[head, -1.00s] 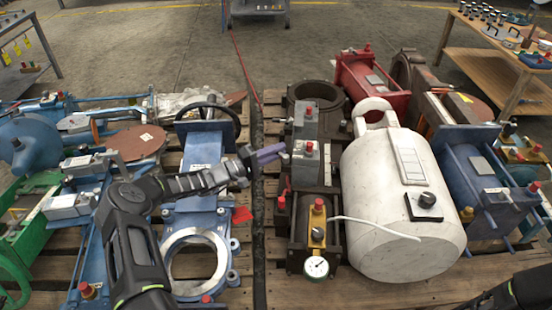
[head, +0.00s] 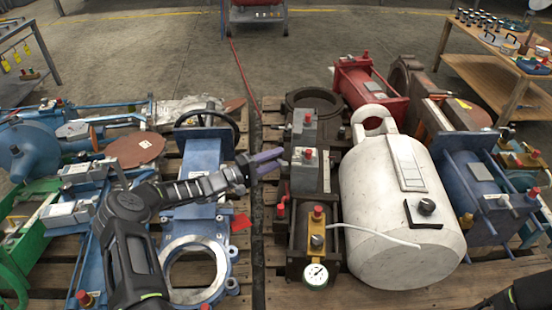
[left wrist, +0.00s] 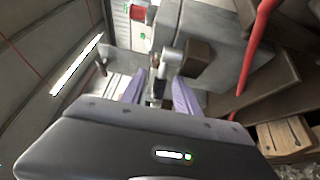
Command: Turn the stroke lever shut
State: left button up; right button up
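My left gripper (head: 268,162) has two purple fingers with a gap between them. It is at the left side of a dark valve body that carries a grey box with a red button (head: 308,154). In the left wrist view the fingers (left wrist: 158,95) stand on either side of a small metal lever (left wrist: 160,82) with a dark end, on a silver pivot. I cannot tell whether they touch it. In the head view the gripper hides this lever. I cannot tell for sure that it is the stroke lever. My right gripper is out of view.
A white tank (head: 392,235) with a pale hose stands right of the valve. A pressure gauge (head: 316,275) sits in front. A red handle (left wrist: 258,45) is close by in the left wrist view. A blue valve with a handwheel (head: 206,118) is left, beyond the narrow gap between pallets.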

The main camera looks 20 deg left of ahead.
pick_arm(q)
jog(key=p+v, duration=0.2)
jog(key=v, duration=0.5)
jog(key=shift+s+p, duration=0.2)
jog(key=shift+p, duration=0.2)
jog(key=shift+a, duration=0.1)
